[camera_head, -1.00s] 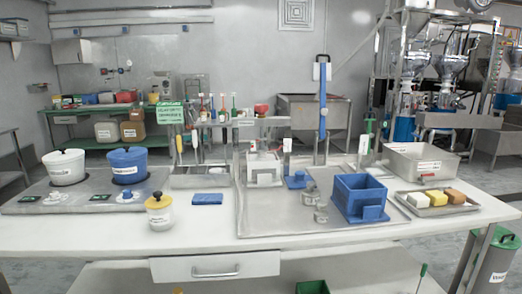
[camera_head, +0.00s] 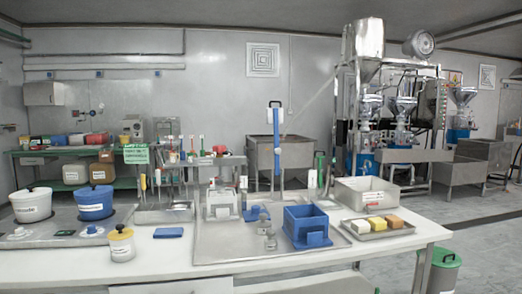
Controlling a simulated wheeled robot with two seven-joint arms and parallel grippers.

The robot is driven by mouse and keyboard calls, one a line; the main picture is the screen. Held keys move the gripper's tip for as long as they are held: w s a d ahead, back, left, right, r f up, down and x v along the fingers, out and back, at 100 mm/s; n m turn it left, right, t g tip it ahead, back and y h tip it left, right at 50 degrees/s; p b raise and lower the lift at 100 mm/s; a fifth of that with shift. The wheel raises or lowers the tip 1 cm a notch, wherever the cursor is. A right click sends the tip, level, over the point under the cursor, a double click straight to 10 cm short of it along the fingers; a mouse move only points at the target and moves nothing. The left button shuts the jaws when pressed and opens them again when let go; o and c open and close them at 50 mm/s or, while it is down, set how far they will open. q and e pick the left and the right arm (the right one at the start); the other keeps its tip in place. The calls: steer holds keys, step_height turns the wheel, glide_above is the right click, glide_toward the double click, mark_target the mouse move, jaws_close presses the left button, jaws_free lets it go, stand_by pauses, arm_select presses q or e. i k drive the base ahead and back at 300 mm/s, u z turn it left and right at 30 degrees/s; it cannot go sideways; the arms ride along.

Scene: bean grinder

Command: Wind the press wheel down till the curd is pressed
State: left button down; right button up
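I cannot make out a press wheel or curd for certain. A blue box-shaped vessel (camera_head: 306,220) with a front spout stands on the metal tray (camera_head: 218,249) on the white table. A small grey-white device (camera_head: 221,204) stands at the tray's back left. A small blue knobbed piece (camera_head: 257,214) is to its right. A tall upright blue bar (camera_head: 276,145) with a dark handle at its top rises behind them. Small clear or metal parts (camera_head: 267,229) sit in front of the blue vessel's left side. Neither of my grippers shows.
A metal bin (camera_head: 366,193) and a tray of blocks (camera_head: 392,230) are at right. The table's front edge is mostly clear.

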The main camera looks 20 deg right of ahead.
mark_target(220, 148)
steer(key=z, duration=1.6)
steer(key=i, duration=1)
steer(key=u, duration=0.5)
